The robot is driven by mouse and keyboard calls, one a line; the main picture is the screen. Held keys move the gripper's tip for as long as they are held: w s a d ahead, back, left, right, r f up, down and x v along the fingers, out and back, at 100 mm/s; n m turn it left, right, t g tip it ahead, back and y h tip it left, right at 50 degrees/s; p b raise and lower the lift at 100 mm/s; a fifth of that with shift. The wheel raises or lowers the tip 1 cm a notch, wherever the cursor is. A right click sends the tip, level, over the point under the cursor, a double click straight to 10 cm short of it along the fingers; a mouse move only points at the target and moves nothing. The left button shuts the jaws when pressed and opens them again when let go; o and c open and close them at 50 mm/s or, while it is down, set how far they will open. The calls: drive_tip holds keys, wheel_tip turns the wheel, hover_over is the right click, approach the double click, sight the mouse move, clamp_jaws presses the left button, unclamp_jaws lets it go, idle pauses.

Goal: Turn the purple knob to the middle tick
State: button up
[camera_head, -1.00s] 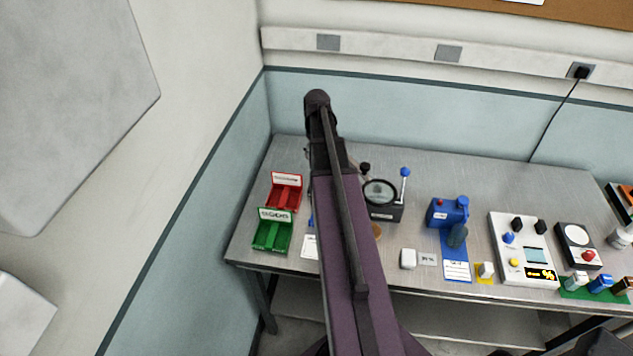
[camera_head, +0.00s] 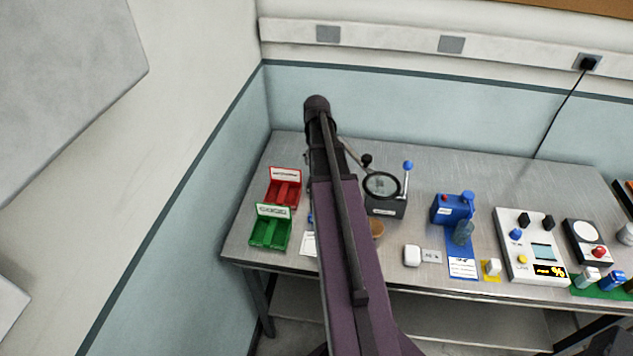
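No clearly purple knob shows in the head view, and no middle tick can be made out. A white control panel (camera_head: 510,268) on the right of the bench has a blue knob (camera_head: 515,233), two black knobs (camera_head: 535,220), a yellow button (camera_head: 522,259) and a small screen. Tick marks around these knobs are too small to read. My dark purple arm crosses the middle of the view and reaches over the left part of the bench. My gripper is hidden behind the arm, which also covers part of the bench.
Red (camera_head: 284,189) and green (camera_head: 270,230) trays stand at the left.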

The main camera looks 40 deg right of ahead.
drive_tip(key=shift+f+b, duration=4.05)
drive_tip(key=shift+f, duration=0.35)
clamp_jaws()
